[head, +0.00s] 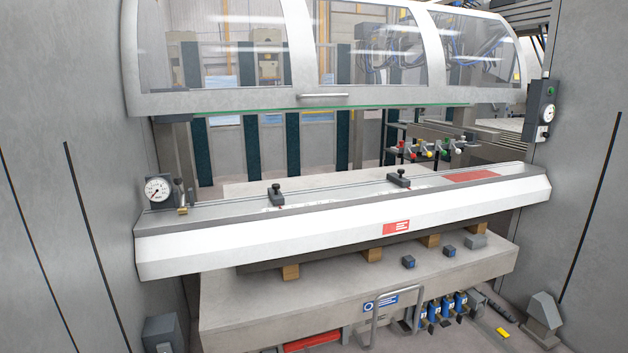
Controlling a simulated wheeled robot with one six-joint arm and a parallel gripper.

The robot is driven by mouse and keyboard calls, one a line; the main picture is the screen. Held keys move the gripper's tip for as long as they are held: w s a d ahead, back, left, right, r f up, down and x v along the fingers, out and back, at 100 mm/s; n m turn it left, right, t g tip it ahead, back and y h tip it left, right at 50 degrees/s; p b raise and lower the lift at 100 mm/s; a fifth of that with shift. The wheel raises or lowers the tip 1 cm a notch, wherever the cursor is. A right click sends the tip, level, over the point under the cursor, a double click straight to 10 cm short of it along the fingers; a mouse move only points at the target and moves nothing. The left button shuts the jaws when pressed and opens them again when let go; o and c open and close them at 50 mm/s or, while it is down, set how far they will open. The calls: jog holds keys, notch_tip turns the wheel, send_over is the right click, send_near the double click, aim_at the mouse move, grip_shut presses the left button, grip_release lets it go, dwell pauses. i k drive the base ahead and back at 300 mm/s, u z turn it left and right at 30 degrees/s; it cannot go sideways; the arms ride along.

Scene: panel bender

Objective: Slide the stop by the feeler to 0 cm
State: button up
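Two dark stops with black knobs sit on the long grey rail (335,193) on top of the white beam (330,236). The left stop (277,195) is left of the rail's middle. The right stop (398,180) is right of it, a little left of a red strip (470,176). Pale scale strips lie near both stops, but their marks are too small to read. I cannot tell for sure which part is the feeler; a small brass-tipped part (182,205) stands beside a round dial (158,189) at the rail's left end. My gripper is not in view.
A raised clear-windowed hood (322,100) hangs above the rail. Coloured valve levers (440,149) stand behind the rail at right. Grey side walls (60,180) flank the machine. A lower grey table (330,298) carries wooden blocks and small blue-topped blocks (408,262).

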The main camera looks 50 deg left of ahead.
aim_at(277, 198)
jog(key=i, duration=0.95)
jog(key=u, duration=2.4)
